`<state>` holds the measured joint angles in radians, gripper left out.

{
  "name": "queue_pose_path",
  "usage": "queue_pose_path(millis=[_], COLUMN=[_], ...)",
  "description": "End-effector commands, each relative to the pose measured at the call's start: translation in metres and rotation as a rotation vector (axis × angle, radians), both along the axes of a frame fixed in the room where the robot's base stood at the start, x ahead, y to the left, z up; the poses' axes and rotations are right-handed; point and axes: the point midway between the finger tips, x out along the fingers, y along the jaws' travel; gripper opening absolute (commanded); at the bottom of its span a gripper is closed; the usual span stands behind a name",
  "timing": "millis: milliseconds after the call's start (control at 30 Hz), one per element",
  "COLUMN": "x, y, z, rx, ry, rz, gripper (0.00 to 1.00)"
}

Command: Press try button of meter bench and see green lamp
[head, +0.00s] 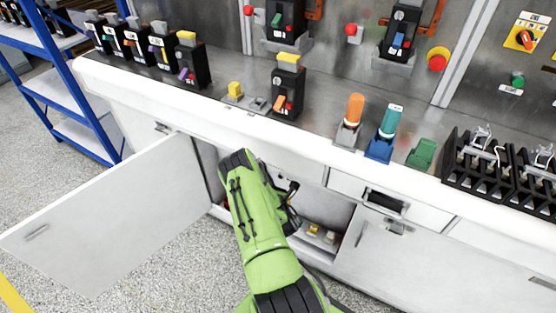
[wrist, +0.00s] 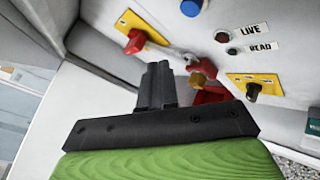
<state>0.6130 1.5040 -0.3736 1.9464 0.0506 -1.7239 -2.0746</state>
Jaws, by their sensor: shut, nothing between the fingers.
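My gripper (wrist: 158,72) is shut and empty in the wrist view, pointing at a pale panel inside the open cupboard. In the head view my arm reaches into that cupboard and the fingertips are hidden. A blue button (wrist: 191,6) is on the panel, cut by the top edge, beyond and right of the fingertips. A dark red lamp (wrist: 221,37) is beside the LIVE label (wrist: 254,29). A small dark green lamp (wrist: 232,51) is beside the DEAD label (wrist: 261,49); neither looks brightly lit. I cannot read which button is the try button.
A red knob (wrist: 134,42) on a yellow plate is left of the fingertips. A red padlock-like piece (wrist: 208,94) and a dark knob (wrist: 254,90) on a yellow plate are right. The open cupboard door (head: 110,215) is left of my arm. Several breakers crowd the bench above.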

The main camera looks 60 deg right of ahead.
Motion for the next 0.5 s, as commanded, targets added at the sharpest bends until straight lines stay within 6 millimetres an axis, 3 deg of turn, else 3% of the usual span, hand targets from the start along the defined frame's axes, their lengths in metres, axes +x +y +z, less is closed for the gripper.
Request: queue_pose_path(millis=[300, 500], x=[0.004, 0.005], y=[-0.044, -0.055], z=[-0.002, -0.001], rx=[0.0, 0.002], ry=[-0.001, -0.001], rz=[0.001, -0.001], gripper=[0.0, 0.0])
